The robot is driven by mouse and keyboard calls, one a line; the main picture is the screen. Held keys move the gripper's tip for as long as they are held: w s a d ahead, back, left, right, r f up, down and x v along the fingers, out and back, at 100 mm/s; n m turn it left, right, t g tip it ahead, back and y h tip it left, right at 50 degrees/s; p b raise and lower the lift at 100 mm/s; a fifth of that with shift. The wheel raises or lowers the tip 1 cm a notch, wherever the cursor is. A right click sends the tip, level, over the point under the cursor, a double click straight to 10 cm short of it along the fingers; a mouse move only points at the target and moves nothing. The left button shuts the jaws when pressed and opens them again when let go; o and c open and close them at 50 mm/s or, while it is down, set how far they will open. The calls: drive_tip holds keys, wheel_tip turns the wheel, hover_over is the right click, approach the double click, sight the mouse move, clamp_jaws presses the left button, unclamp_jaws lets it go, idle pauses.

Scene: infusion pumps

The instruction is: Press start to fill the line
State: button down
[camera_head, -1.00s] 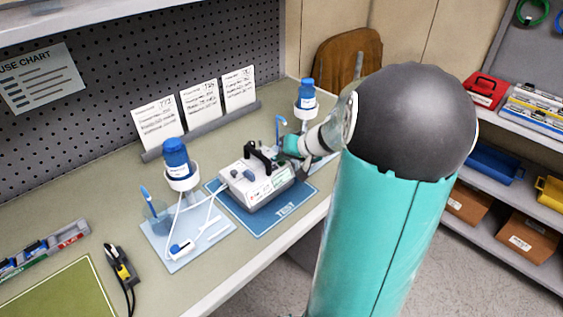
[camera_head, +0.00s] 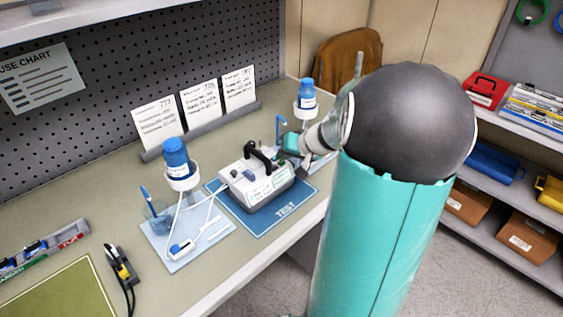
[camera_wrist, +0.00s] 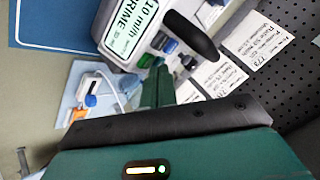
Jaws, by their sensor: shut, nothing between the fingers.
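The infusion pump (camera_head: 257,183) is a white box with a black handle, standing on the blue TEST mat (camera_head: 285,211). In the wrist view the pump's screen (camera_wrist: 128,22) is lit and reads 10 ml/h and PRIME. Several small buttons lie beside the screen, among them a green one (camera_wrist: 147,61) and a blue one (camera_wrist: 170,46). My gripper (camera_wrist: 158,88) is shut and empty, its tip close to the green button; I cannot tell whether they touch. In the head view my gripper (camera_head: 290,143) is at the pump's far right side, partly hidden by my arm.
A blue-capped bottle (camera_head: 176,158) stands in a white holder on a pale mat (camera_head: 205,250), with tubing to the pump. Another bottle (camera_head: 307,94) stands behind my gripper. Cards (camera_head: 200,100) line the back. The black handle (camera_wrist: 190,35) rises close to my fingers.

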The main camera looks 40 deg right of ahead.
sight(284, 166)
drive_tip(key=shift+r, duration=0.35)
wheel_tip(284, 166, up, 5)
idle(0.7)
idle(0.7)
